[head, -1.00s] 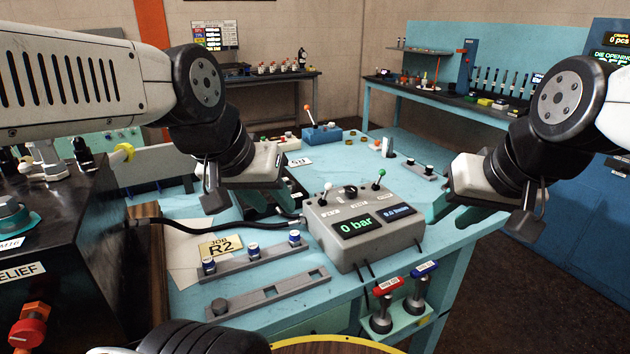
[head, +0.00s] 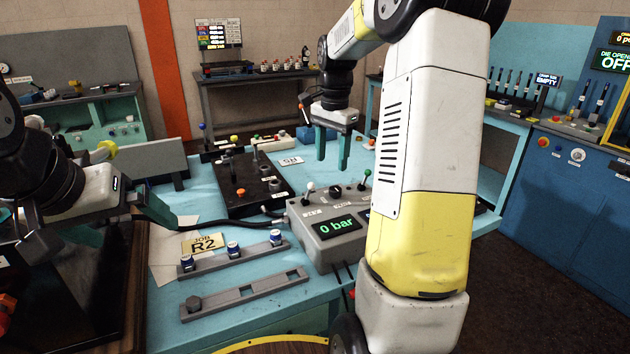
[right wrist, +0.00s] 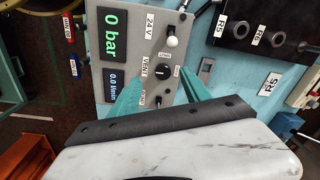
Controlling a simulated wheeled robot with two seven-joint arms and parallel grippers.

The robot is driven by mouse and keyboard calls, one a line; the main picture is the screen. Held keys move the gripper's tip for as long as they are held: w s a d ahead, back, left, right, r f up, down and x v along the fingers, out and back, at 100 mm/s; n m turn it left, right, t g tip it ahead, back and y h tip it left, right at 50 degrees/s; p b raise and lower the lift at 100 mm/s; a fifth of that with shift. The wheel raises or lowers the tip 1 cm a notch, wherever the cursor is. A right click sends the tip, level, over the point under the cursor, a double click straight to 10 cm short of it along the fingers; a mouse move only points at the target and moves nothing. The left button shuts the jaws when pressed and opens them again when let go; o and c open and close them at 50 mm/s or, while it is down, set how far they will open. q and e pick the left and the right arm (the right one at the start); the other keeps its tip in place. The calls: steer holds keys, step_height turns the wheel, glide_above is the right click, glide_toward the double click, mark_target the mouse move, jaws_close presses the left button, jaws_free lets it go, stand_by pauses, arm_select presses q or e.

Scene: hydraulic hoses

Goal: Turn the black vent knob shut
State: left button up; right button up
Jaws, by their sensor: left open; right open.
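The black vent knob (head: 336,190) sits on top of the grey control box (head: 325,258), between a white-tipped and a green-tipped lever. In the right wrist view the round black knob (right wrist: 163,71) shows beside the VENT label, with a white pointer mark. My right gripper (head: 332,165) is open and empty, fingers pointing down, above and behind the box. In the right wrist view its two teal fingers (right wrist: 159,76) appear either side of the knob; contact cannot be made out. My left gripper (head: 160,212) is open and empty at the left, away from the box.
My right arm hides the box's right part. A rail with blue-capped parts (head: 233,250) and a slotted rail (head: 245,293) lie in front, near the JOB R2 card (head: 203,243).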

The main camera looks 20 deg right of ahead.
mark_target(334, 189)
steer(key=shift+w+d+f+m+g, duration=0.3)
steer(key=shift+w+d+f+m, duration=0.3)
steer(key=shift+w+d+f, duration=0.35)
steer(key=shift+f, duration=0.45)
step_height(334, 189, down, 7)
steer(key=shift+f, duration=0.1)
steer(key=shift+a, duration=0.1)
jaws_close()
